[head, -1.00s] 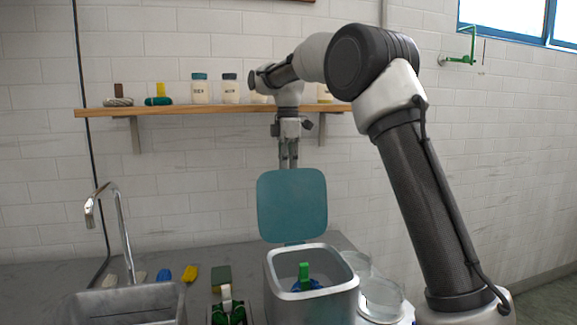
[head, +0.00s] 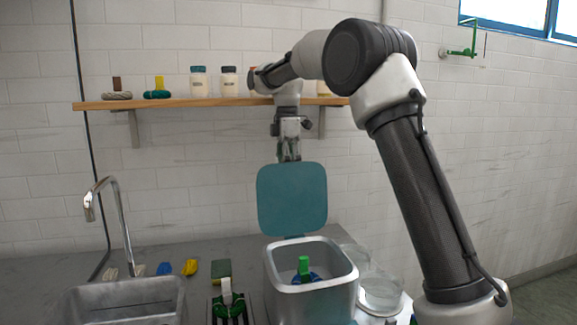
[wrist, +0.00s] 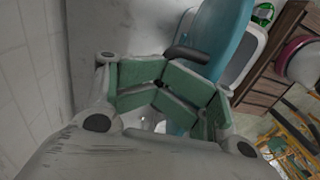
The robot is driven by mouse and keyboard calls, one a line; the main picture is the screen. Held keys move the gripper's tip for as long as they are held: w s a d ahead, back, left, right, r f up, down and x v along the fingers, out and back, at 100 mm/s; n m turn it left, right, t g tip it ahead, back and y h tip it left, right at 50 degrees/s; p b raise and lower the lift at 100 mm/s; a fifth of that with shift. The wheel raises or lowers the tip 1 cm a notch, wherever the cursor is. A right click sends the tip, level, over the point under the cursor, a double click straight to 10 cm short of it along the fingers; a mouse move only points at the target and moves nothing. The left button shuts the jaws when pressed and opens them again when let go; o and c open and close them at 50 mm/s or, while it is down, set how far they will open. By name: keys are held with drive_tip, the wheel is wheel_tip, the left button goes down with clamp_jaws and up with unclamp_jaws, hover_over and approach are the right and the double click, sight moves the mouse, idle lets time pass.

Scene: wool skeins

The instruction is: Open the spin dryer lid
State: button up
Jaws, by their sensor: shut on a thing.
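The spin dryer (head: 338,300) is a grey box with rounded corners on the counter. Its teal lid (head: 292,200) stands upright at the back, so the top is open. A blue skein with a green tag (head: 303,266) shows inside. My gripper (head: 289,158) is above the lid, its fingers at the lid's top edge. In the wrist view, the green finger pads (wrist: 160,85) close on the lid (wrist: 222,30), with the lid's dark handle (wrist: 187,53) just beyond them. The exact contact is partly hidden by the fingers.
A wooden shelf (head: 170,104) with jars and skeins runs behind my arm. A metal sink (head: 125,298) with a tap (head: 122,225) is at left. A green skein in a holder (head: 230,300) stands left of the dryer, and glass bowls (head: 382,290) stand right.

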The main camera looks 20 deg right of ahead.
wheel_tip(320, 180, up, 12)
drive_tip(key=w, duration=0.1)
idle(0.4)
drive_tip(key=s+d+m+t, duration=0.1)
drive_tip(key=s+d+m, duration=0.4)
drive_tip(key=s, duration=0.5)
drive_tip(key=s+d+m+t, duration=0.2)
drive_tip(key=s+d+m, duration=0.25)
drive_tip(key=s, duration=0.45)
drive_tip(key=s+d+f+m+t, duration=0.1)
drive_tip(key=s+f+m, duration=0.3)
drive_tip(key=s+f, duration=0.4)
drive_tip(key=s+d+f+m+t, duration=0.1)
drive_tip(key=s+d+f+m, duration=0.3)
drive_tip(key=s+f, duration=0.4)
drive_tip(key=s, duration=0.3)
drive_tip(key=shift+s+f, duration=0.35)
